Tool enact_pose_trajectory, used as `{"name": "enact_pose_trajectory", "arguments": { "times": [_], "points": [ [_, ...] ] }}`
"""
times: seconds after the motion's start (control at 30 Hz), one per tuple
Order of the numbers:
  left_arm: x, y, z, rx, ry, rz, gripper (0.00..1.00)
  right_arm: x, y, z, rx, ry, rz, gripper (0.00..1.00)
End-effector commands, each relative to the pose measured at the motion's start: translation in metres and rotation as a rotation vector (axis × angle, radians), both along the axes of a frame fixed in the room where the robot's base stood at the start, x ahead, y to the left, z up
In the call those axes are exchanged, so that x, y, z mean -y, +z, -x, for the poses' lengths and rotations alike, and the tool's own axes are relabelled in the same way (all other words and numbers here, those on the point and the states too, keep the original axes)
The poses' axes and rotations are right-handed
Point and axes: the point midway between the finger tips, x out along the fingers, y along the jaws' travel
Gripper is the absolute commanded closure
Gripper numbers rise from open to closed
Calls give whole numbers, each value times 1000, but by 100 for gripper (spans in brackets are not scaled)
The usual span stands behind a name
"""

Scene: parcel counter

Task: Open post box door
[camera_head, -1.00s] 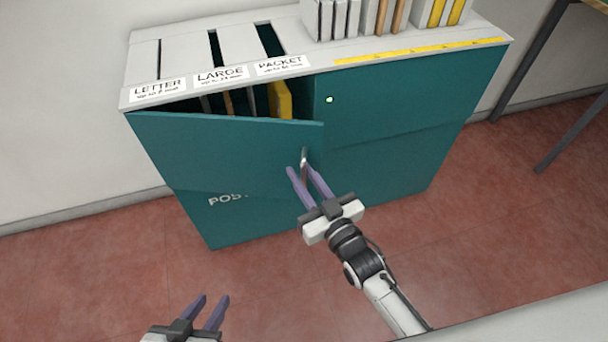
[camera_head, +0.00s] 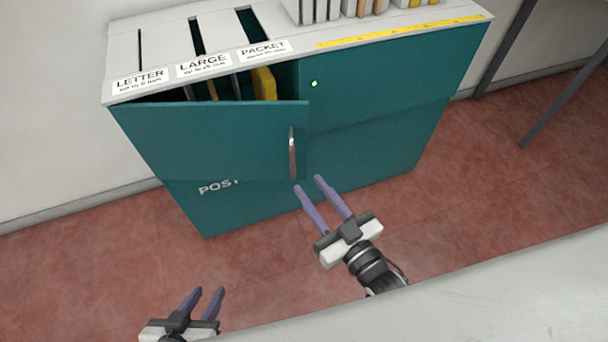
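The teal post box door (camera_head: 215,145) stands ajar, hinged at the left, with a gap along its top and right edge. A metal handle (camera_head: 292,153) is upright near the door's right edge. My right gripper (camera_head: 308,184) is open and empty, just below and to the right of the handle, apart from it. My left gripper (camera_head: 206,291) is open and empty at the bottom left, well in front of the cabinet. Through the gap, a yellow packet (camera_head: 264,84) and other upright items show; the lower inside is hidden by the door.
The white cabinet top (camera_head: 345,27) has slots labelled LETTER, LARGE and PACKET and holds several upright items. A green light (camera_head: 314,84) shows on the fixed right panel. Red floor (camera_head: 110,260) in front is clear. A pale surface edge (camera_head: 450,300) lies at the lower right.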

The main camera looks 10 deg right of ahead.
Motion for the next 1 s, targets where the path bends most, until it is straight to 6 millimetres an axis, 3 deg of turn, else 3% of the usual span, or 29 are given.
{"name": "enact_pose_trajectory", "arguments": {
  "times": [0.33, 0.5, 0.53, 0.67, 0.8, 1.0],
  "points": [
    [1, 3, -4, 9, 0, 1, 69, 2, 0, 6, 1, 0, 0, 71],
    [1, 5, -6, 14, 0, 3, 69, 6, -10, 12, -63, -10, 12, 99],
    [1, 5, -6, 15, 1, 3, 69, 8, -16, 15, -98, -14, 18, 100],
    [1, 6, -7, 17, 1, 3, 69, 19, -47, 43, -309, -35, 58, 100],
    [1, 6, -7, 17, 1, 3, 69, 30, -76, 83, -541, -43, 98, 100],
    [1, 6, -7, 16, 1, 5, 69, 38, -95, 124, -737, -39, 131, 100]
  ]
}}
